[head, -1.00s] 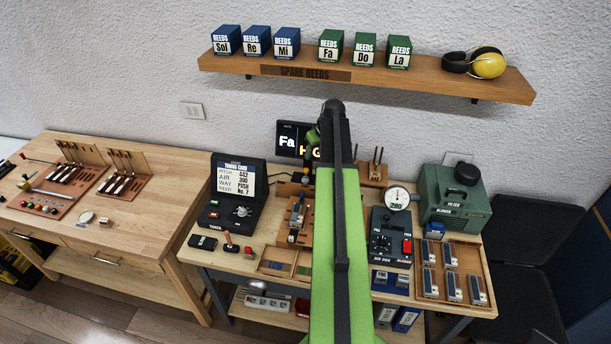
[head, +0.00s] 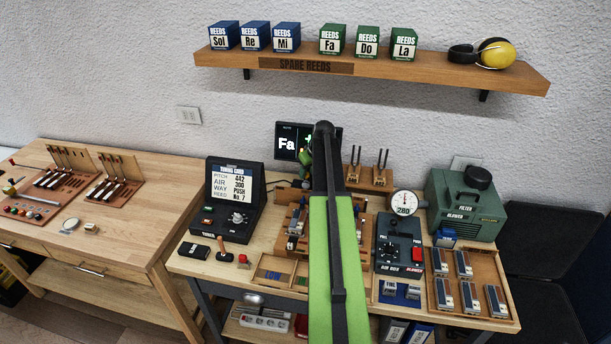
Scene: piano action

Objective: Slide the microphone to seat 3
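I cannot make out the microphone for certain; my raised arm covers the middle of the bench. A wooden fixture (head: 296,222) with small metal parts stands at the bench middle, partly behind the arm, and its seats are too small and hidden to tell apart. My gripper's fingers are hidden behind my green and black arm, so I cannot see whether they hold anything. A small green part, perhaps of my own wrist, shows just left of the arm's top, in front of the dark display (head: 287,143) reading "Fa".
A tuner box (head: 233,200) stands left of the fixture. At right are a control box (head: 399,243), a gauge (head: 405,203), a green blower (head: 466,206) and a wooden tray (head: 494,262) of reed blocks. A divided tray (head: 272,272) lies in front. A shelf (head: 400,68) hangs above.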

